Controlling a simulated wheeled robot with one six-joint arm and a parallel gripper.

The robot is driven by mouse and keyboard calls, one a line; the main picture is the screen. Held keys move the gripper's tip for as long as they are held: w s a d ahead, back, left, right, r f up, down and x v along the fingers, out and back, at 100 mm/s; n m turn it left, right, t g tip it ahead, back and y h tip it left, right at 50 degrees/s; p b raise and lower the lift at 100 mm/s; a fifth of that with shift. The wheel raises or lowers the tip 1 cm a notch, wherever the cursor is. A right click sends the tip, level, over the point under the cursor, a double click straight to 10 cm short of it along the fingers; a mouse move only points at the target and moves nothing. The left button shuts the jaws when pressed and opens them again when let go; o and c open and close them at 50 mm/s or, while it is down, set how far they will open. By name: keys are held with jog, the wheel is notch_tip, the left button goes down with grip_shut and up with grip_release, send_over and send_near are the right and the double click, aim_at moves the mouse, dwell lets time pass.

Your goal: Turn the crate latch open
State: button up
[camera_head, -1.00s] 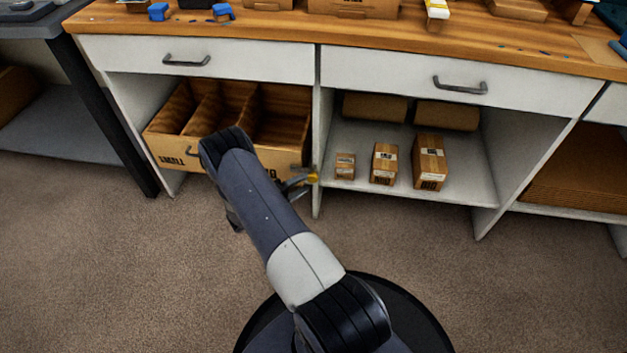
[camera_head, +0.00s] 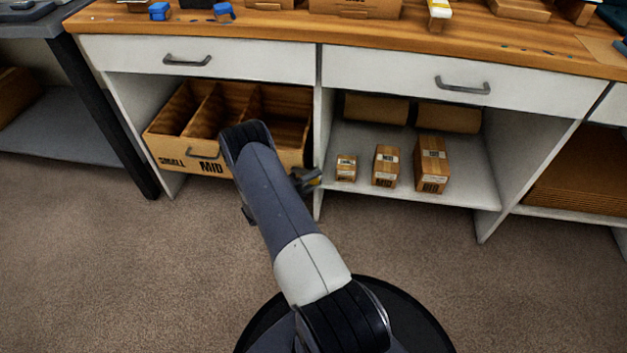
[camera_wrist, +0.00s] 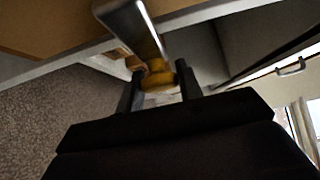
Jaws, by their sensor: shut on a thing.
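The wooden crate (camera_head: 232,166) sits in the left bay under the bench, with open compartments and SMALL and MID on its front. The latch is a shiny metal bar (camera_wrist: 135,28) with a yellow knob (camera_wrist: 158,80) at its end in the wrist view. My gripper (camera_wrist: 159,88) has one finger on each side of the knob and is shut on it. In the head view my gripper (camera_head: 306,180) is at the crate's right front corner, beside the bay divider. My arm hides part of the crate front, and the latch is mostly hidden there.
Three small boxes (camera_head: 386,166) stand on the white shelf right of the divider (camera_head: 318,190), with brown rolls behind them. Closed white drawers (camera_head: 200,60) are above. A dark table leg (camera_head: 125,120) is at the left. The carpet in front is clear.

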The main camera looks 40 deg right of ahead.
grip_shut()
